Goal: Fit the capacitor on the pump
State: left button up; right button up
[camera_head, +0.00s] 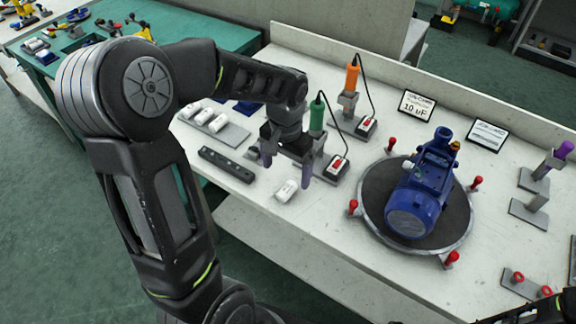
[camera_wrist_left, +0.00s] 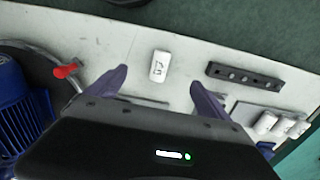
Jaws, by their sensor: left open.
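The blue pump (camera_head: 420,190) lies on a round dark turntable (camera_head: 374,203) on the white bench. A white capacitor (camera_head: 287,191) with small dark print lies alone on the bench top, and it also shows in the left wrist view (camera_wrist_left: 159,66). My left gripper (camera_head: 287,170) is open and empty above the bench, near the lone capacitor. In the left wrist view the capacitor appears between the fingertips but beyond them, apart from both. More white capacitors (camera_head: 217,122) lie on a grey tray at the left. My right gripper cannot be made out; only a dark arm part shows at the bottom right.
A black bar with holes (camera_head: 227,164) lies left of the lone capacitor. Green (camera_head: 317,115) and orange (camera_head: 352,77) handled tools stand in holders behind the gripper. Red knobs (camera_head: 353,206) ring the turntable. A sign (camera_head: 416,105) reading 10 uF stands at the back.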

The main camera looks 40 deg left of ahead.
aim_at(286, 188)
pick_arm(q)
jog(key=shift+w+f, duration=0.1)
jog(key=shift+f, duration=0.1)
jog(key=shift+f+b, duration=1.9)
jog(key=shift+f, duration=0.45)
jog(key=shift+f, duration=0.25)
jog(key=shift+f+b, duration=0.7)
jog(key=shift+b, duration=0.05)
grip_shut()
jog(key=shift+r, duration=0.15)
